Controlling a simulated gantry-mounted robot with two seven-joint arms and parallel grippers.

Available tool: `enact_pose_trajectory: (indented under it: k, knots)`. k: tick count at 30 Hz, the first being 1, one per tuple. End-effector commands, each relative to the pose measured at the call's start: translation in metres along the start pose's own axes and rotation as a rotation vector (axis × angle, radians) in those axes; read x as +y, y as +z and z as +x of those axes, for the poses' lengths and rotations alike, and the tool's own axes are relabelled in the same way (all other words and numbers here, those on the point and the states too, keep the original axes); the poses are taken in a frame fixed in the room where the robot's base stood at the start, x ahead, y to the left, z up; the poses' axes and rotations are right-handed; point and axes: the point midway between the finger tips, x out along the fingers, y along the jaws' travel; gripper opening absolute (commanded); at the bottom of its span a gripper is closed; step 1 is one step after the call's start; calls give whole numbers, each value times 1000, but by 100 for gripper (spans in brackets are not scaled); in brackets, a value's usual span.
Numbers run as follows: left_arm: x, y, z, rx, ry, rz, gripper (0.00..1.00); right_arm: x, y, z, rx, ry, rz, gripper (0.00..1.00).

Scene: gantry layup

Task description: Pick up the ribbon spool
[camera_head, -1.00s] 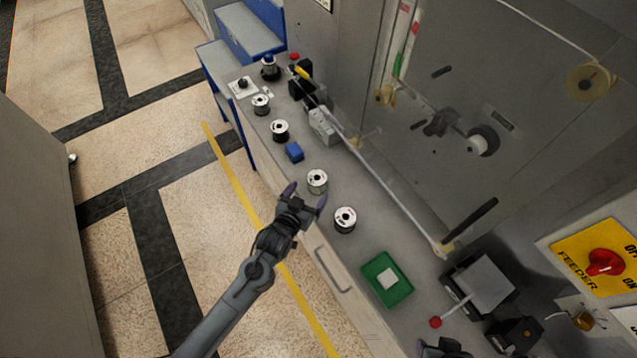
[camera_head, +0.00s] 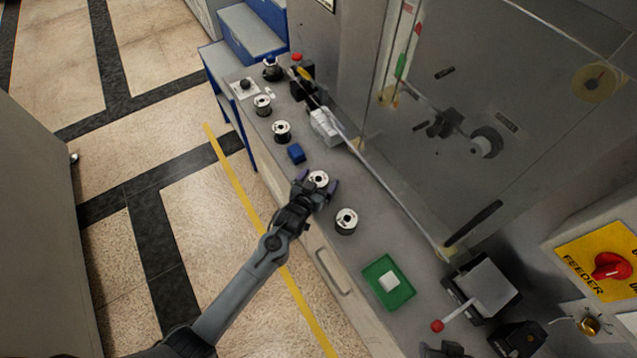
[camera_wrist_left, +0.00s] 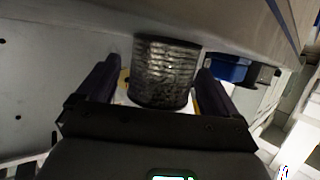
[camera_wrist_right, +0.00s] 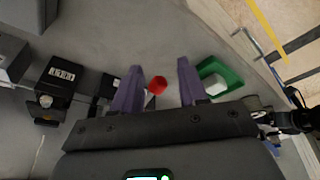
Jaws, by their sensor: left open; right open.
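Several spools with white tops stand in a row along the grey bench. One spool (camera_head: 318,179) is at my left gripper (camera_head: 318,184), which is open with a finger on either side of it. In the left wrist view that spool (camera_wrist_left: 164,72) shows as a dark wound cylinder between the two open fingers (camera_wrist_left: 160,85); whether they touch it I cannot tell. Another spool (camera_head: 346,221) stands just nearer, and two more (camera_head: 282,131) (camera_head: 262,105) stand farther back. My right gripper (camera_wrist_right: 157,85) is open and empty above the bench.
A blue block (camera_head: 296,153) sits beyond the spool at my left gripper. A green tray (camera_head: 402,292) with a white block (camera_head: 388,281) lies toward the front. A red-knobbed lever (camera_head: 437,326) and a clear-panelled machine (camera_head: 440,90) border the bench on the right.

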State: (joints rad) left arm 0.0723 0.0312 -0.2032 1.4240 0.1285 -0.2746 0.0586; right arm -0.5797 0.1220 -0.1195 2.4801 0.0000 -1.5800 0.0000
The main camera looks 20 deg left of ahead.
Motion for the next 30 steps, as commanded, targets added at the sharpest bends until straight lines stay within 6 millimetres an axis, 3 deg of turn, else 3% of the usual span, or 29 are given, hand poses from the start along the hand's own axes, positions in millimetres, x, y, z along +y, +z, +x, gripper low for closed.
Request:
enact_pose_trajectory:
  k: [3,18,30]
  knots:
    - [0,0,0,0,0,0,92,-1,0,0,0,-3,3,43]
    - [0,-2,0,4,0,-1,19,-2,0,0,1,-5,5,43]
    - [0,-8,-3,5,0,-1,19,1,0,-1,-1,2,-4,43]
